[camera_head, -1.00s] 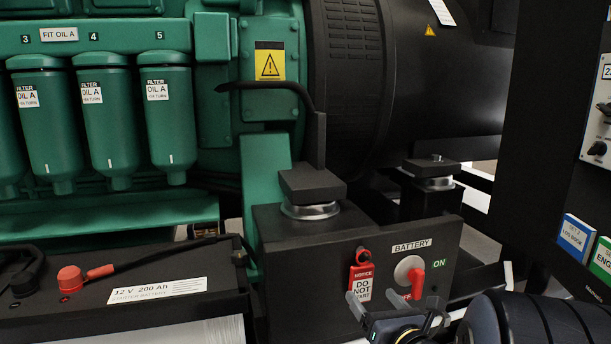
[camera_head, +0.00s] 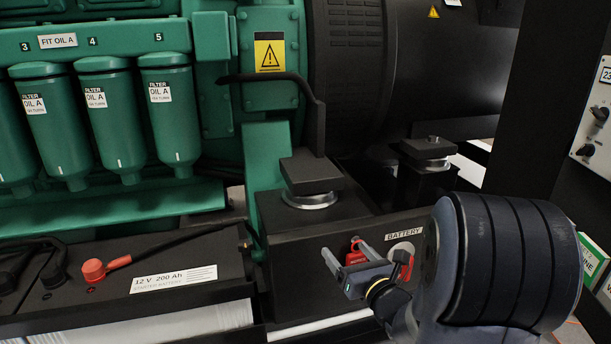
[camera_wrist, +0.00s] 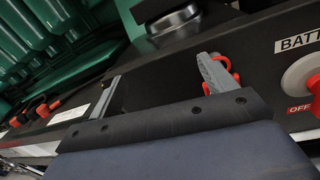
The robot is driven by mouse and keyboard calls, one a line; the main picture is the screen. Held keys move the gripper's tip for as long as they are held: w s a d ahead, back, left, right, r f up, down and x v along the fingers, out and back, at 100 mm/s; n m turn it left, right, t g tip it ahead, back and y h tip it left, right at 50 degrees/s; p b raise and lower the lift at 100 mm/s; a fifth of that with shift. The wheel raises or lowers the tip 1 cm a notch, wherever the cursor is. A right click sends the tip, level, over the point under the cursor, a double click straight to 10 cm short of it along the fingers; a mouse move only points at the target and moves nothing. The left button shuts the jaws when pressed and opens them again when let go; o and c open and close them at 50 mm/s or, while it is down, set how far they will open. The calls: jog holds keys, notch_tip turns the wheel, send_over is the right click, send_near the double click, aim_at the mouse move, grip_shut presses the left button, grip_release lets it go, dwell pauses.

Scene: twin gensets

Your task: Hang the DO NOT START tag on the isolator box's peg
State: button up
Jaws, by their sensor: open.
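The red DO NOT START tag (camera_head: 356,257) is at the front face of the black isolator box (camera_head: 290,235), left of the round switch with its red handle (camera_head: 404,262). My gripper (camera_head: 343,248) is open in front of the box, its fingers around the tag's area and hiding the tag's lower part. In the wrist view my gripper (camera_wrist: 160,76) has its two fingers wide apart. A red looped piece (camera_wrist: 221,64) shows right at the right finger's tip; I cannot tell whether it touches. The peg itself is not clearly visible.
A 12 V battery (camera_head: 172,278) with a red terminal cap stands left of the box. A green engine with oil filters (camera_head: 105,120) is behind. My dark arm covers the right foreground. A black post (camera_head: 535,100) and panel stand at the right.

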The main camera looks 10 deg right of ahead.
jog(key=w+a+r+n+y+p, duration=0.1)
jog(key=w+a+r+p, duration=0.1)
jog(key=a+r+p, duration=0.2)
jog(key=w+a+r+n+y+p, duration=0.1)
jog(key=a+r+p, duration=0.4)
jog(key=r+p, duration=0.6)
jog(key=shift+w+n+g+p, duration=0.4)
jog(key=shift+n+p, duration=0.2)
jog(key=shift+p, duration=3.85)
jog(key=shift+r, duration=0.1)
jog(key=s+d+f+m+b, duration=0.1)
jog(key=d+f+b, duration=0.3)
jog(key=f+b, duration=0.3)
jog(key=b, duration=0.5)
jog(key=shift+s+d+f+m+b, duration=0.2)
jog(key=shift+d+f+m+b, duration=0.05)
jog(key=shift+d+m+b, duration=0.1)
